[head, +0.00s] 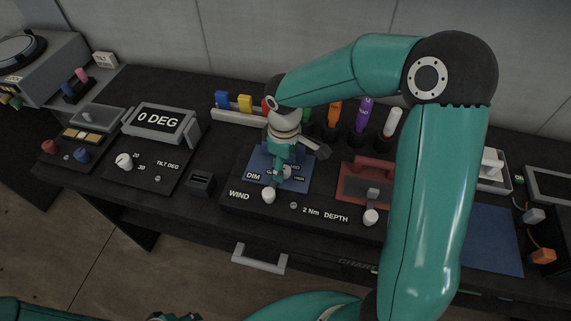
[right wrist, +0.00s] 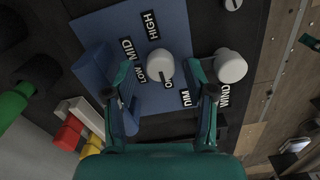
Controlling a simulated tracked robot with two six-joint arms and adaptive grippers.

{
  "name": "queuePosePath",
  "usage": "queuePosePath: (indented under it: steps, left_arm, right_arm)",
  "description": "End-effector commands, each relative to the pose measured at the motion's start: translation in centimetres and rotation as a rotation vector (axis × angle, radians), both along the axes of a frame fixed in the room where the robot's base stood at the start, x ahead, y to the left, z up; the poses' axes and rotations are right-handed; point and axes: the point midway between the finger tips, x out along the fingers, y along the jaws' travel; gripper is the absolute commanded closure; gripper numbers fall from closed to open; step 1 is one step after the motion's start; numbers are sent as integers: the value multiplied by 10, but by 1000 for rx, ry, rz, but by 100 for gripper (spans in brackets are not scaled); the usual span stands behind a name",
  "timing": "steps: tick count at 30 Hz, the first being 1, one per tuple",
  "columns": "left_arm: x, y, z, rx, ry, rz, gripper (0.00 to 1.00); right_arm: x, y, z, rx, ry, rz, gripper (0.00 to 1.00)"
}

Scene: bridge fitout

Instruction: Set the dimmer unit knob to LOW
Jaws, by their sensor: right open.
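The dimmer unit is a blue panel (head: 303,181) marked DIM, below my right gripper (head: 284,172) in the head view. In the right wrist view, its white round knob (right wrist: 157,63) stands on the blue plate (right wrist: 108,22) among labels LOW, MID, HIGH and one starting with O, partly hidden. The knob's dark mark points toward that O label. My right gripper (right wrist: 160,76) is open, its fingers on either side of the knob; contact is not clear. At the head view's bottom edge, only a cropped bit of my left arm shows; its jaws cannot be made out.
A white WIND knob (head: 268,195) is close to the DIM panel, also seen in the right wrist view (right wrist: 230,66). A DEPTH knob (head: 371,217) and a red unit (head: 362,183) lie to the right. Coloured blocks (head: 243,103) stand behind. A tilt display (head: 158,121) is left.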

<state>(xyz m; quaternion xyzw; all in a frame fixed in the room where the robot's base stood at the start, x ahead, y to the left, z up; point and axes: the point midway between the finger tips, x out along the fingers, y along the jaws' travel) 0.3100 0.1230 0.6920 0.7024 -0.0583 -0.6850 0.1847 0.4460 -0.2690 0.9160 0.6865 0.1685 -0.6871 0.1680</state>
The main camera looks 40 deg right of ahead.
Motion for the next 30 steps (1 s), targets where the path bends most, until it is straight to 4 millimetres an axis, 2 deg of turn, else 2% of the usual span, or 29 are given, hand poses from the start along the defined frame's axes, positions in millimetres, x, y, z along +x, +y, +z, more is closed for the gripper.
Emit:
queuePosePath:
  steps: [4, 12, 22, 30]
  left_arm:
    - [0, 0, 0, 0, 0, 0, 60]
    - [0, 0, 0, 0, 0, 0, 60]
    - [0, 0, 0, 0, 0, 0, 60]
    - [0, 0, -2, 0, 0, 0, 60]
  right_arm:
    - [0, 0, -8, 0, 1, 1, 45]
    - [0, 0, -8, 1, 0, 0, 46]
    - [0, 0, -8, 1, 0, 0, 100]
    - [0, 0, -9, 0, -1, -16, 100]
